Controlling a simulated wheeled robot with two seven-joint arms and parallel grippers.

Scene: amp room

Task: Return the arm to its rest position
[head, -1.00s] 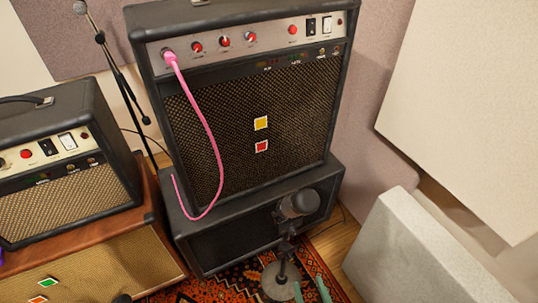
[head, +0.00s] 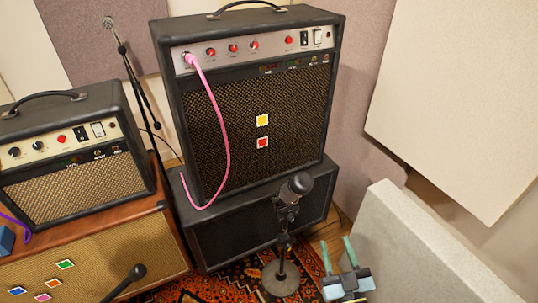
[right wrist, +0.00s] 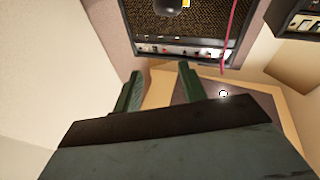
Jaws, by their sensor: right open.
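My right gripper (head: 337,254) shows at the lower right of the head view, with two teal fingers apart and nothing between them. It is to the right of the microphone stand's base, over the rug and in front of the pale panel. In the right wrist view the same gripper (right wrist: 159,75) has its fingers spread and empty. The tall black amp (head: 290,105) stands upright behind it, clear of the fingers. A pink cable (head: 224,125) is plugged into that amp's left end and hangs down its front. My left gripper is out of view.
A microphone (head: 294,187) on a stand is left of my right gripper. A grey-white panel (head: 420,245) stands close on its right. A smaller amp (head: 75,155) sits on a brown cabinet at left. Another microphone (head: 128,278) is at lower left. Patterned rug (head: 240,285) covers the floor.

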